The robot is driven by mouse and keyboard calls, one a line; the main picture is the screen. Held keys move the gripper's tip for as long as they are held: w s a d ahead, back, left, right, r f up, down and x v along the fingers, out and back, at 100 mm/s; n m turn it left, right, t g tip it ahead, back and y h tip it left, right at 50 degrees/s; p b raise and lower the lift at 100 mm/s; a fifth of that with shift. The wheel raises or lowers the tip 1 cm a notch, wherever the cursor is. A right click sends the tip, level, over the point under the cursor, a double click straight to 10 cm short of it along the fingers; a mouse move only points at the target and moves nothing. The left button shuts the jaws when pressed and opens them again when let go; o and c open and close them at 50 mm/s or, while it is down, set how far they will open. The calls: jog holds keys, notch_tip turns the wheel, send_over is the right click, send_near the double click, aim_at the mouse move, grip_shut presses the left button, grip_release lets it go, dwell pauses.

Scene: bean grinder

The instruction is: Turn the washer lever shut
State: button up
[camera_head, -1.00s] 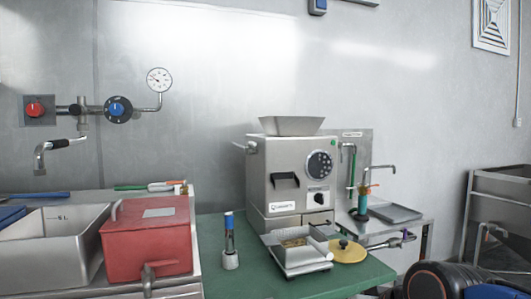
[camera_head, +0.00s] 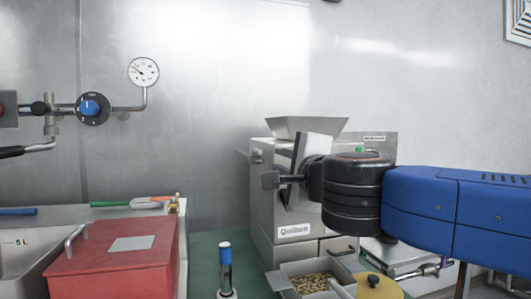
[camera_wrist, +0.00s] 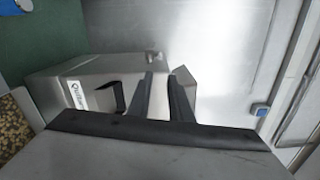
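No part that I can clearly identify as the washer lever shows. A metal pipe fitting with a small purple part (camera_head: 432,268) shows at the lower right of the head view, below my blue arm. The taps seen right of the grinder earlier are hidden behind my arm. My gripper (camera_head: 277,180) is in front of the grinder's upper front in the head view. In the wrist view, its two dark fingers (camera_wrist: 161,88) stand apart with nothing between them. The grinder (camera_wrist: 95,80) lies beyond them.
The steel grinder (camera_head: 262,205) stands on the green counter. A tray of beans (camera_head: 292,268) and a yellow lid (camera_head: 378,288) are before it. A blue-topped tamper-like tool (camera_head: 226,268) and a red box (camera_head: 115,265) are to the left. The wall behind holds a gauge (camera_head: 143,72).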

aim_at(261, 152)
jog(key=x, duration=1.7)
jog(key=shift+w, duration=0.4)
grip_shut()
